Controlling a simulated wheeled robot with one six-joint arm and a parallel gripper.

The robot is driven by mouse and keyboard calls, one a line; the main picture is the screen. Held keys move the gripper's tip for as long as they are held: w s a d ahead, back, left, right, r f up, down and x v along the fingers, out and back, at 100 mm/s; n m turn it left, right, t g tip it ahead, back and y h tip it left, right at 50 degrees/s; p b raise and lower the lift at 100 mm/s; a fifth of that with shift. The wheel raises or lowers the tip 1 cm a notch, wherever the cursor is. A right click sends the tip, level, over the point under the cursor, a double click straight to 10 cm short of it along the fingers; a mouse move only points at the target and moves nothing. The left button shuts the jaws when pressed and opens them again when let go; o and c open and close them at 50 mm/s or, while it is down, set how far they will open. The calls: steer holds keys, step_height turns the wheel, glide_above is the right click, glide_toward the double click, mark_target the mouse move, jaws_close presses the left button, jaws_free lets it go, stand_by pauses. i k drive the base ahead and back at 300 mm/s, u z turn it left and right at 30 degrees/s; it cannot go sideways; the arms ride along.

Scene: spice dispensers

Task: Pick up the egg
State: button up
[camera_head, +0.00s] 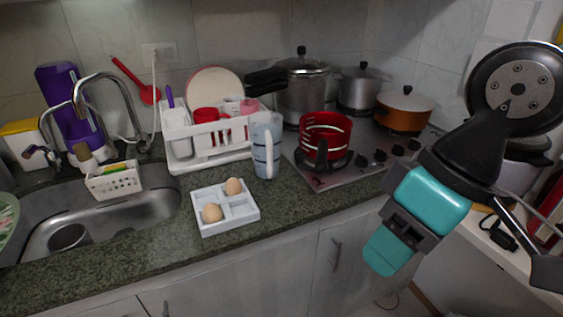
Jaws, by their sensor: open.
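Two brown eggs sit in a white compartment tray (228,228) on the dark green counter. One egg (212,213) is in the front left compartment; the other egg (233,186) is in the back right compartment. The other compartments look empty. My arm, with teal and black links, is at the right, well away from the tray. My gripper (545,256) is at the far right edge, partly cut off by the frame. It is open, and I see nothing held in it.
A sink (150,205) with a white sponge basket (113,180) is left of the tray. Counter around the tray's front is clear.

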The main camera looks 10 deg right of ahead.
mark_target(212, 213)
steer(key=k, duration=0.5)
steer(key=u, duration=2.05)
steer(key=i, duration=1.7)
steer(key=z, duration=2.15)
